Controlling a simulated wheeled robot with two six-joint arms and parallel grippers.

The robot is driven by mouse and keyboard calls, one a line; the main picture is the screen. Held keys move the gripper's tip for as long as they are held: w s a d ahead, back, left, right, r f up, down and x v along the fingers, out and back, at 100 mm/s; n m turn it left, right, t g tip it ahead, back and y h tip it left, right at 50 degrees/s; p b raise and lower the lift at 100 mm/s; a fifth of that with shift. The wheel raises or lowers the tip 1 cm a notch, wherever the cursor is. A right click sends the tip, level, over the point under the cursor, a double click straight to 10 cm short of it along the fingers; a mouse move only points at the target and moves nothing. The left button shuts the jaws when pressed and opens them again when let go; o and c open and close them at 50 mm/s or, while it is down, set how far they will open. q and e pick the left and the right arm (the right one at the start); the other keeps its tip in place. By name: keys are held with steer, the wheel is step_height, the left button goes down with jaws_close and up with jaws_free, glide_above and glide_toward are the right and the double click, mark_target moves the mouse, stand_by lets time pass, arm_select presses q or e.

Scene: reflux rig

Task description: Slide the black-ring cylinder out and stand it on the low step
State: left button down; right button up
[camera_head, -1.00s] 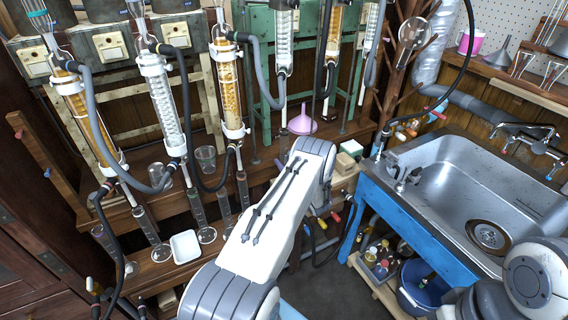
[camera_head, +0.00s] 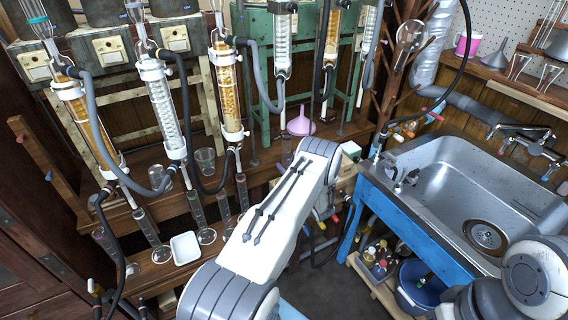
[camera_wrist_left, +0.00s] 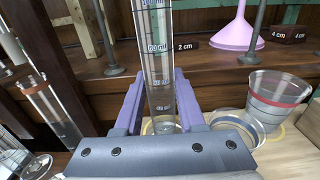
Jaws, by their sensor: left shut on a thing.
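In the left wrist view, my left gripper (camera_wrist_left: 161,104) has its purple fingers shut on an upright clear graduated cylinder (camera_wrist_left: 157,48). The cylinder's top is cut off by the frame, so its ring is not seen. Its foot is partly hidden behind the gripper body. Behind it is a dark block marked 2 cm (camera_wrist_left: 202,45), apparently the low step, and to the right is a block marked 4 cm (camera_wrist_left: 291,34). In the head view, my white left arm hides the gripper and most of what it holds. My right gripper is out of view.
In the wrist view, a beaker with a red band (camera_wrist_left: 278,98) and a glass dish (camera_wrist_left: 240,124) stand close on the right. Another cylinder with a reddish ring (camera_wrist_left: 44,98) is on the left. A pink funnel (camera_head: 300,123) stands on the shelf behind. The sink (camera_head: 462,190) is right.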

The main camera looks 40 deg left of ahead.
arm_select(q)
steer(key=p+v, duration=0.2)
steer(key=v, duration=0.4)
steer(key=shift+d, duration=0.2)
stand_by(0.4)
steer(key=shift+s, duration=0.1)
